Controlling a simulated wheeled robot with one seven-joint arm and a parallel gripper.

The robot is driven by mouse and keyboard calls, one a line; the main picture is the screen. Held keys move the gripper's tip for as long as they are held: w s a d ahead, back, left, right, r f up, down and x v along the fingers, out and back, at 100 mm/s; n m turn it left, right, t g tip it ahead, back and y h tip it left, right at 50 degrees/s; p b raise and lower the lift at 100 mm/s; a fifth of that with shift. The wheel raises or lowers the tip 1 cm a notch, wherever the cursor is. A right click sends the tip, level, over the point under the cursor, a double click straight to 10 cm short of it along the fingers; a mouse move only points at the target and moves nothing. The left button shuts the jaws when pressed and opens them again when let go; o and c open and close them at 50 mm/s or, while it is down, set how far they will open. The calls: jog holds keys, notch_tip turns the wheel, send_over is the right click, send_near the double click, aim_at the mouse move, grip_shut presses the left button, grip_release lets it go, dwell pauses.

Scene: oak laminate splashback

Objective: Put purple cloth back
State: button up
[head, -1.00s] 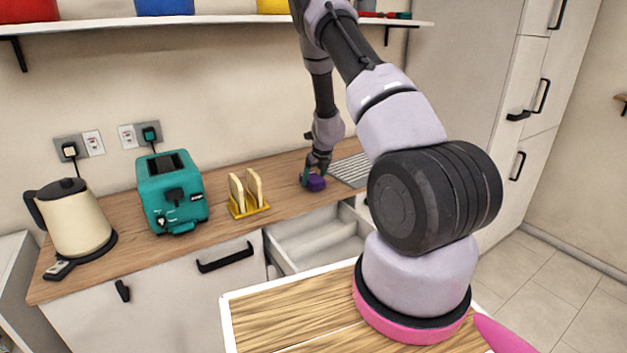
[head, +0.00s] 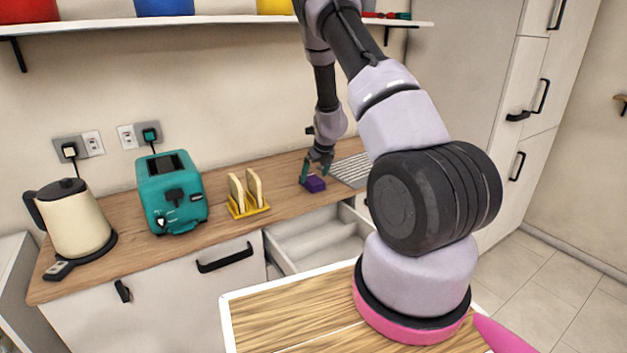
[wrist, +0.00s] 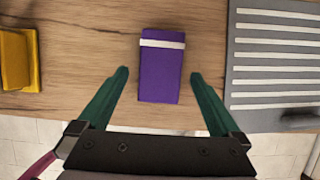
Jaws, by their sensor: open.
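The purple cloth (head: 314,184) is a folded block lying on the wooden counter, beside the grey ribbed drainer. In the wrist view the purple cloth (wrist: 161,68) has a white stripe near its far end. My gripper (head: 316,168) is just above and behind it in the head view. In the wrist view my gripper (wrist: 158,82) is open, with one green finger on each side of the cloth's near end and a gap on both sides. An open drawer (head: 318,240) stands out below the counter, in front of the cloth, and looks empty where visible.
A yellow toast rack (head: 250,208) with bread, a teal toaster (head: 172,190) and a cream kettle (head: 75,220) stand to the left on the counter (head: 215,223). The ribbed drainer (head: 352,168) lies right of the cloth. A shelf (head: 215,20) runs above.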

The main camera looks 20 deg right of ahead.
jog(key=s+a+r+n+y, duration=0.1)
jog(key=s+a+r+n, duration=0.3)
jog(key=r, duration=0.7)
jog(key=s+a+r+n+t+y, duration=0.15)
jog(key=s+r+n, duration=0.35)
jog(key=r, duration=0.5)
jog(key=s+a+r+n+y, duration=0.1)
jog(key=s+a+r+n, duration=0.35)
jog(key=r, duration=0.65)
jog(key=s+a+r+n+h, duration=0.1)
jog(key=s+r+n, duration=0.3)
jog(key=s+n, duration=0.4)
jog(key=s+r+n+t+h, duration=0.1)
jog(key=s+r+n, duration=0.4)
jog(key=s, duration=1)
jog(key=n, duration=0.3)
jog(key=shift+a+r, duration=0.2)
jog(key=shift+a, duration=0.2)
jog(key=shift+s, duration=0.1)
